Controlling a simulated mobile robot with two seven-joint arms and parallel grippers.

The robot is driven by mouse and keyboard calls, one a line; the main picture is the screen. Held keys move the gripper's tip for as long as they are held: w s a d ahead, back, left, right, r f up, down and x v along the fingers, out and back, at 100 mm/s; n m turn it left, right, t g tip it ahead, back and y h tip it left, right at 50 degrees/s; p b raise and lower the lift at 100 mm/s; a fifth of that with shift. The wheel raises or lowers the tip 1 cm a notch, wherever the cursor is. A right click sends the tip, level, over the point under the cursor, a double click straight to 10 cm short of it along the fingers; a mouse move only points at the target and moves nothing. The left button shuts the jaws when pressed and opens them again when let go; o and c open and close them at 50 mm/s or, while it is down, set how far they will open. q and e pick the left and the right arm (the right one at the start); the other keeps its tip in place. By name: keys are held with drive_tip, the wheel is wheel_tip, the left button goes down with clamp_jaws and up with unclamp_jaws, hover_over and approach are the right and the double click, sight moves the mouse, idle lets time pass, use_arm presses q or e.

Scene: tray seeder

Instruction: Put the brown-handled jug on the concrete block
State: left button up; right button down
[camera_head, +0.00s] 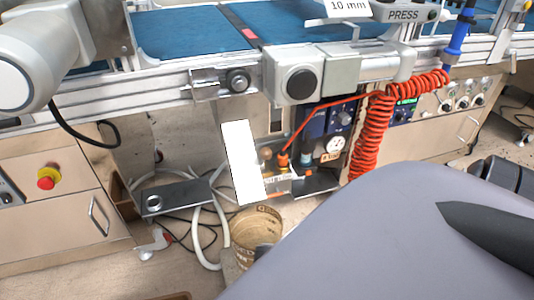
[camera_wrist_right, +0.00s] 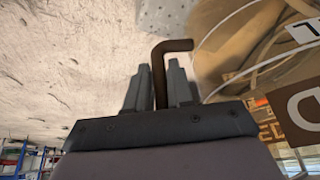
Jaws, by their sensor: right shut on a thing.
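In the right wrist view my right gripper (camera_wrist_right: 156,80) is shut on a dark brown bent rod, which looks like the brown handle (camera_wrist_right: 178,45) of the jug. The rod stands up between the two grey fingers and turns to the right at its top. A grey, dark-speckled surface at the top of the wrist view may be the concrete block (camera_wrist_right: 165,14); I cannot tell for sure. My right gripper is hidden in the head view behind my large grey arm. My left gripper is not in view.
A tan bucket (camera_head: 257,224) stands on the floor beside a white hose. A red coiled hose (camera_head: 372,135) hangs from the seeder's metal frame (camera_head: 160,95). A white panel (camera_head: 243,160) stands in the middle. A red button (camera_head: 47,178) is on the left cabinet.

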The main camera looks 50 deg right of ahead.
use_arm(q)
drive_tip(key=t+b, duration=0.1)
drive_tip(key=b, duration=0.1)
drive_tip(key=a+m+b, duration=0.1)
drive_tip(key=b, duration=0.1)
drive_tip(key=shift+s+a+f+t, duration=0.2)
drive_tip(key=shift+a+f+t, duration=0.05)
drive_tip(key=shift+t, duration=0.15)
use_arm(e)
wheel_tip(320, 180, down, 8)
drive_tip(key=c, duration=1)
unclamp_jaws()
